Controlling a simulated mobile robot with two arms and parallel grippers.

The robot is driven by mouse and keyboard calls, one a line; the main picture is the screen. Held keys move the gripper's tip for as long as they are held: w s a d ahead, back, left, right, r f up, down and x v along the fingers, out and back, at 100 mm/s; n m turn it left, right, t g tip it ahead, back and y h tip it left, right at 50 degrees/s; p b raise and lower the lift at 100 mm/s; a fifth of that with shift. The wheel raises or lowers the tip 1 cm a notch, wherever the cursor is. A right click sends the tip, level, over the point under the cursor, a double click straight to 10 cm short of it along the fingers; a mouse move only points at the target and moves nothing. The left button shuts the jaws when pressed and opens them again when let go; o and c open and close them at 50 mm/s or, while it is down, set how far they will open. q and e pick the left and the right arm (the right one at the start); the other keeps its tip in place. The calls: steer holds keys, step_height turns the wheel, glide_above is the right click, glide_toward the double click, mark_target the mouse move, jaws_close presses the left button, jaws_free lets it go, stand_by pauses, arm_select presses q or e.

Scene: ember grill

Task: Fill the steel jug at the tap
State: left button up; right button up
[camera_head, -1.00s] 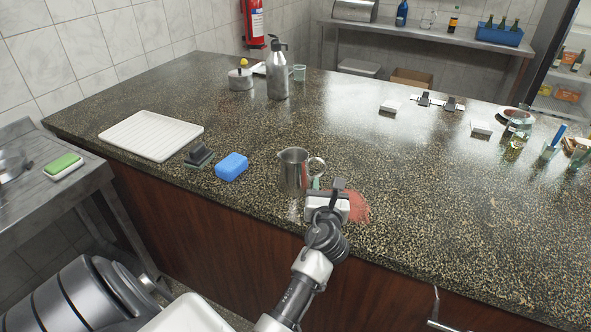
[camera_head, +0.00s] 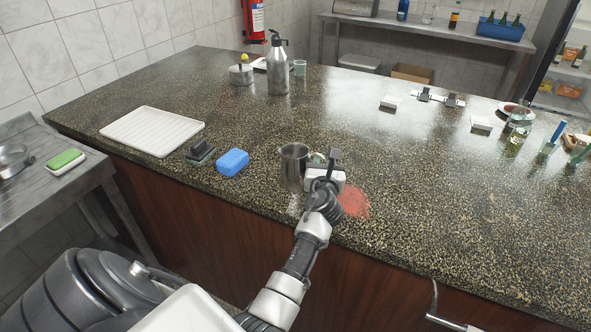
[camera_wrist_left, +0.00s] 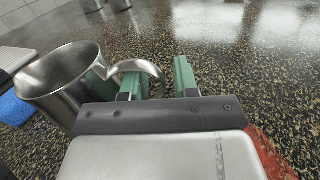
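The steel jug (camera_head: 293,167) stands upright on the speckled counter near its front edge. In the left wrist view the jug (camera_wrist_left: 62,82) is at the left, its curved handle (camera_wrist_left: 146,68) pointing towards my gripper. My left gripper (camera_head: 320,162) is just right of the jug at handle height. In the wrist view its green fingers (camera_wrist_left: 158,82) are apart, with the outer bend of the handle between or just above them. I cannot tell whether they touch it. My right gripper is not in view. I see no tap.
A blue sponge (camera_head: 232,162), a dark block-like tool (camera_head: 200,151) and a white ribbed tray (camera_head: 152,131) lie left of the jug. A red patch (camera_head: 354,202) is right of my gripper. A steel flask (camera_head: 278,72) stands farther back. The counter's middle is clear.

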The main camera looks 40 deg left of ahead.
arm_select(q)
jaws_close()
steer(key=shift+r+p, duration=0.3)
steer(key=shift+r, duration=0.3)
steer(key=r, duration=0.2)
steer(key=r+p, duration=0.1)
steer(key=shift+s+d+r, duration=0.15)
steer(key=shift+d+r, duration=0.1)
steer(key=shift+d, duration=0.05)
steer(key=s+d+r, duration=0.5)
steer(key=d+r, duration=0.1)
steer(key=d, duration=0.3)
steer(key=shift+s+d+r, duration=0.15)
steer(key=shift+s+d, duration=0.05)
steer(key=shift+s, duration=0.2)
